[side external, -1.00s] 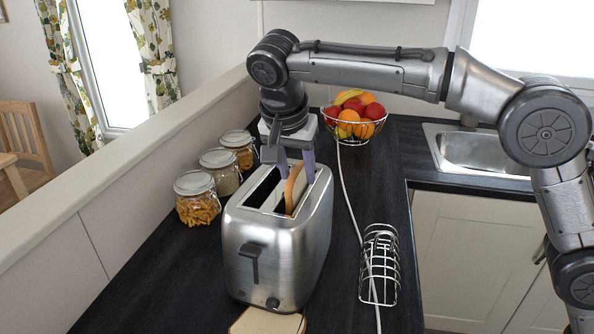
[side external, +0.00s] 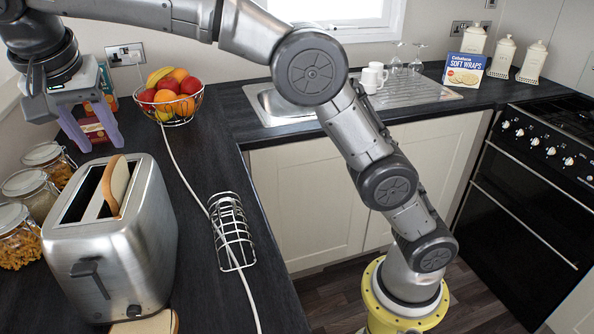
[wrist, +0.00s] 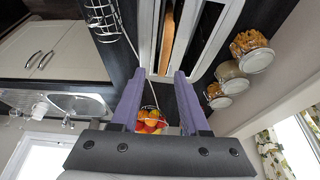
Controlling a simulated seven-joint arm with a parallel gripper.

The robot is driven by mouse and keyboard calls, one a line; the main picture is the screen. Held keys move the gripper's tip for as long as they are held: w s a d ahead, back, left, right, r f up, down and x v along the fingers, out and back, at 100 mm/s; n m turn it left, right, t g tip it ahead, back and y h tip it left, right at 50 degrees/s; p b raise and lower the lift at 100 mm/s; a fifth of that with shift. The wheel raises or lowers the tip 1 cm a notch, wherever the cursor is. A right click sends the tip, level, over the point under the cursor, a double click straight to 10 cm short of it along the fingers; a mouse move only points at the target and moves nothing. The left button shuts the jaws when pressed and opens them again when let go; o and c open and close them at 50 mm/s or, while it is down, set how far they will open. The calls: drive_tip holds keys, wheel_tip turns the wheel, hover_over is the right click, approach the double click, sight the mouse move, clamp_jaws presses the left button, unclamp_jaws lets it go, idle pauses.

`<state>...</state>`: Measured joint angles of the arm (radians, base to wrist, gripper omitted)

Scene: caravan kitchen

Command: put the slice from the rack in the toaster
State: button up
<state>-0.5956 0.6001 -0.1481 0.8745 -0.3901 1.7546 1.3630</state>
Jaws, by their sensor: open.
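The slice (side external: 117,186) stands upright in the right slot of the steel toaster (side external: 150,235), its top sticking out. It also shows in the wrist view (wrist: 168,38). The toaster's left slot looks empty. My gripper (side external: 99,146) is open, its two purple fingers behind and above the toaster's far end, apart from the slice. In the wrist view my gripper (wrist: 159,72) has nothing between its fingertips. The wire rack (side external: 232,232) lies on the dark counter to the right of the toaster and looks empty.
Another bread slice (side external: 148,323) lies in front of the toaster. Lidded jars (side external: 27,185) stand along its left. A fruit bowl (side external: 168,102) stands behind. The counter right of the rack is clear.

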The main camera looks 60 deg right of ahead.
drive_tip(key=s+d+n+y, duration=0.2)
drive_tip(key=s+d+n, duration=0.3)
drive_tip(key=s+d, duration=0.85)
drive_tip(key=s+d+f+n+t, duration=0.1)
drive_tip(key=s+d+f+n, duration=0.1)
drive_tip(key=s+f, duration=0.4)
drive_tip(key=s+d+f+n+t+y, duration=0.1)
drive_tip(key=s+d+f+n, duration=0.1)
drive_tip(key=s+d+f, duration=0.3)
drive_tip(key=s+f, duration=0.1)
drive_tip(key=s, duration=0.3)
drive_tip(key=shift+s+d+f+n+t, duration=0.25)
drive_tip(key=shift+s+f+n+t, duration=0.1)
drive_tip(key=shift+f+n+t, duration=0.05)
